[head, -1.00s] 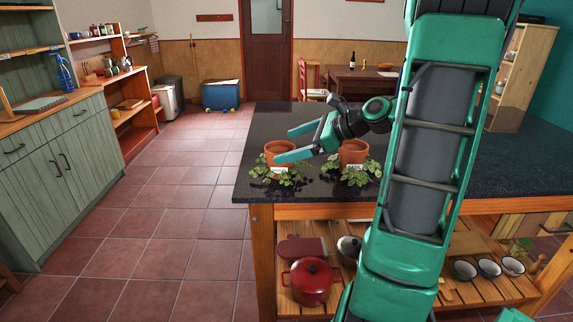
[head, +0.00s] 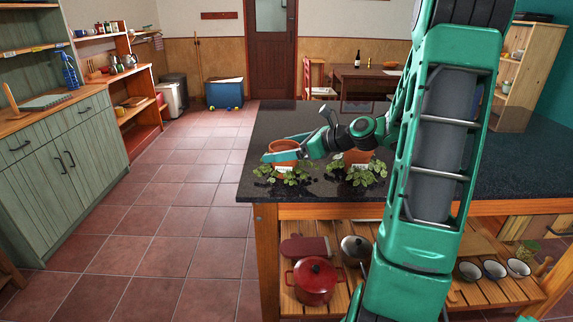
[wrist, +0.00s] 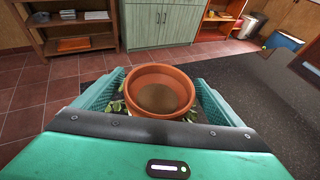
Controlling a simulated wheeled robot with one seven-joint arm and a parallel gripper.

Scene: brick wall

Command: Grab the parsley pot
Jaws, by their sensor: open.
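Two terracotta pots with green leaves at their bases stand on the dark counter (head: 420,185): a left pot (head: 284,146) and a right pot (head: 357,157). Each has a small white label, too small to read, so I cannot tell which is the parsley. My gripper (head: 278,152) is open at the left pot, with the near finger across its front just below the rim. In the wrist view, a pot (wrist: 160,72) stands upright between the two teal fingers of my gripper (wrist: 159,88), close to both. Contact is unclear. Leaves show beside it.
The right pot stands close beside my wrist. The counter's left edge is near the left pot. A red cooking pot (head: 315,280) and a grey saucepan (head: 356,250) sit on the shelf below.

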